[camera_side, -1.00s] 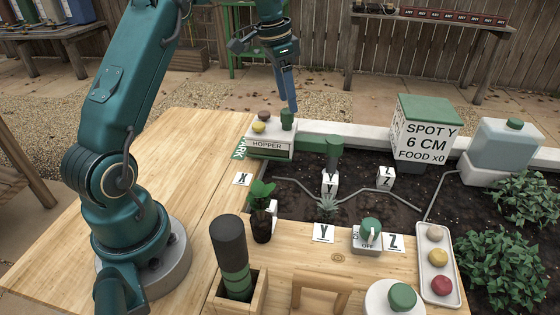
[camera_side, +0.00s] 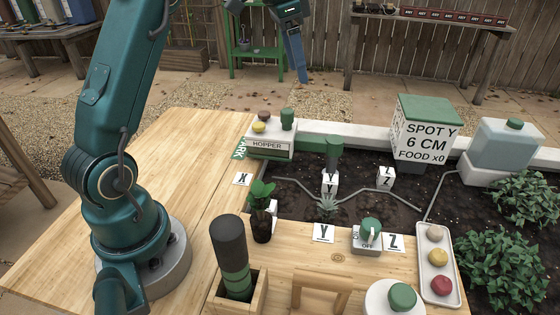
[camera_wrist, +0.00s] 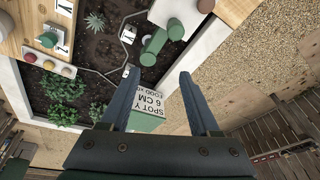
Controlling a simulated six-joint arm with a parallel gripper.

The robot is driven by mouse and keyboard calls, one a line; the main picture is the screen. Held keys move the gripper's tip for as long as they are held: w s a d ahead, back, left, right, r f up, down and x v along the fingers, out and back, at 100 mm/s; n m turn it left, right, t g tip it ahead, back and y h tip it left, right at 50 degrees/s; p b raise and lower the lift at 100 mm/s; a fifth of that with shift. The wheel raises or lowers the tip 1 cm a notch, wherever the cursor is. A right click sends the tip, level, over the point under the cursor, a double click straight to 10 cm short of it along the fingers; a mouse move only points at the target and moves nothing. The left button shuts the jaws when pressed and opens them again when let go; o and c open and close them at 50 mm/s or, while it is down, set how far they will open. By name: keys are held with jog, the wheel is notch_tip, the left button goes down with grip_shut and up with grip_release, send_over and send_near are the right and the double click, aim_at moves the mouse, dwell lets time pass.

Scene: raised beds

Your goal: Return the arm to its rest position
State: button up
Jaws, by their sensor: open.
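My arm stands on the wooden deck at the left, its upper links reaching out of the top of the side view. My gripper (camera_side: 291,52) is high at the top of that view, partly cut off, with a finger pointing down, well above and behind the hopper box. In the wrist view my gripper (camera_wrist: 156,78) shows two fingers spread apart with nothing held between them. The bed and the "SPOT Y 6 CM FOOD x0" box (camera_wrist: 152,98) lie below the fingers.
The hopper box (camera_side: 270,148), the sign box (camera_side: 424,135) and a water tank (camera_side: 505,146) line the bed's far edge. A dark cylinder (camera_side: 230,250) stands in a wooden holder. A potted seedling (camera_side: 261,215) is near it. The air around my gripper looks clear.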

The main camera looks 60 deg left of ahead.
jog(key=s+d+r+t, duration=0.2)
jog(key=s+d+r, duration=0.2)
jog(key=s+d, duration=0.75)
jog(key=s+d+f+n, duration=0.1)
jog(key=s+f+n, duration=0.3)
jog(key=s+f, duration=0.5)
jog(key=shift+s+d+f, duration=0.15)
jog(key=shift+d+f, duration=0.05)
jog(key=shift+d, duration=0.05)
dwell(0.4)
